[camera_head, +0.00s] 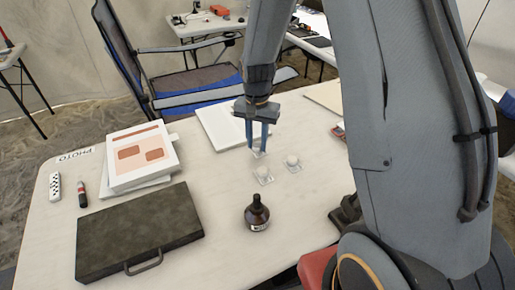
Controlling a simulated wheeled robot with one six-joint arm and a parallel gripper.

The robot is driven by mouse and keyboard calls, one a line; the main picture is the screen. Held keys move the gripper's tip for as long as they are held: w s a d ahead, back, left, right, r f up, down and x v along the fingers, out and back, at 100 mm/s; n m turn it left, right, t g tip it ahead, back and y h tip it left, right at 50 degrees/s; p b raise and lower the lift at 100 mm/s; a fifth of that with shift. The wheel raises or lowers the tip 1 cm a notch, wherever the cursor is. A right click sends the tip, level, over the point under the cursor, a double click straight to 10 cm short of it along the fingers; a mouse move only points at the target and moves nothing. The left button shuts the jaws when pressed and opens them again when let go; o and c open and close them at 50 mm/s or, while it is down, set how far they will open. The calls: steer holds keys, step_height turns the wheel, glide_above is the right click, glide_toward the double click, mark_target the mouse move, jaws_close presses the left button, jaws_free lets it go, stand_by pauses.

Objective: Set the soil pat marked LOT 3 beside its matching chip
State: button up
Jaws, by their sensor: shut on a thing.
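My gripper (259,150) points down over the middle of the table, its two blue fingers shut on a small pale thing that they mostly hide, seemingly a soil pat. A small pale square chip (260,155) shows just under the fingertips; whether the held thing touches it I cannot tell. One pale rounded pat (263,171) sits on a square chip just in front of the gripper. Another pat (292,160) sits on a chip to the right. Any lot markings are too small to read.
A dark brown bottle (257,215) stands in front of the pats. A dark case (138,232) and a stacked white box (142,157) lie to the left. A white open book or pad (220,127) lies behind the gripper. The table between case and bottle is clear.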

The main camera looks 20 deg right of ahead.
mark_target(257, 145)
steer(key=shift+f, duration=1.7)
steer(key=shift+f, duration=0.15)
steer(key=o, duration=1)
